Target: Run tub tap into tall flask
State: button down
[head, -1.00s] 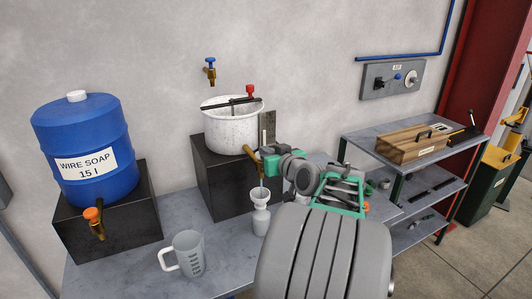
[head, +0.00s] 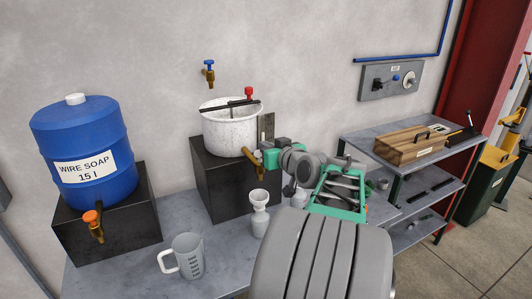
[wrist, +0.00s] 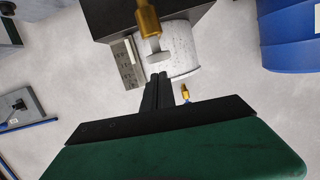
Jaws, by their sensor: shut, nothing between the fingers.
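The white speckled tub (head: 230,132) stands on a black block. Its brass tap (head: 254,166) points down at the front; in the wrist view the tap (wrist: 147,20) shows with a pale grey handle (wrist: 158,54). The tall flask (head: 260,222), a pale bottle with a funnel (head: 259,197) in its neck, stands upright on the bench below the tap. I see no stream between them. My gripper (head: 263,152) is beside the tap. In the wrist view its dark fingers (wrist: 157,76) are shut and empty, with their tips close to the handle; contact cannot be told.
A grey measuring jug (head: 187,256) stands on the bench at front left. A blue soap drum (head: 80,135) with an orange-handled tap sits on a black block. A blue-handled wall tap (head: 209,73) is above the tub. A shelf with a wooden box (head: 410,146) is at right.

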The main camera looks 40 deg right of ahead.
jog(key=r+b+v, duration=0.1)
jog(key=b+v, duration=0.2)
jog(key=v, duration=0.7)
jog(key=shift+b, duration=0.35)
jog(key=shift+r, duration=0.1)
jog(key=w+a+f+n+g+y, duration=0.1)
jog(key=w+a+f+g+y, duration=0.15)
jog(key=a+f, duration=0.5)
jog(key=w+a+f+n+g+y, duration=0.1)
jog(key=w+a+f+g, duration=0.3)
jog(key=a, duration=0.7)
jog(key=s+a+f+n+g, duration=0.1)
jog(key=s+a+f+g, duration=0.3)
jog(key=s+a+f, duration=0.7)
jog(key=s+a, duration=0.1)
jog(key=a, duration=0.2)
jog(key=shift+s+f+n+g, duration=0.3)
jog(key=shift+n+g, duration=0.05)
jog(key=shift+n, duration=0.05)
